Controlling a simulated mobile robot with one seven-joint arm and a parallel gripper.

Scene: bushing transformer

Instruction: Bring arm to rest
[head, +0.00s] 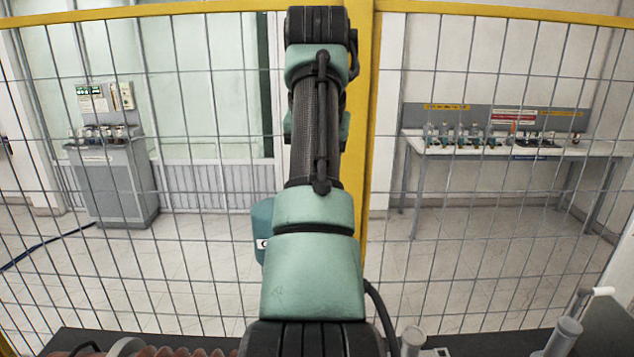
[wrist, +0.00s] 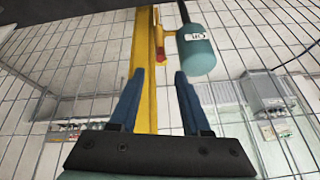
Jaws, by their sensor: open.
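My gripper (wrist: 160,73) shows in the wrist view with its two blue fingers apart and nothing between them. Behind the fingers is a yellow fence post (wrist: 146,40). A teal cylinder (wrist: 196,52) with a white label is by the post, just past the right fingertip; I cannot tell if they touch. In the head view my teal and black arm (head: 312,270) rises up the middle, in front of the post, to the top edge. The gripper's fingers cannot be made out there. A teal labelled body (head: 262,225) is partly hidden behind the arm.
A wire mesh fence (head: 215,190) with a yellow top rail (head: 500,12) spans the view. Beyond it are a grey cabinet (head: 115,185) at left and a bench (head: 510,150) with several small items at right. Grey cylindrical parts (head: 563,338) stand at the lower right.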

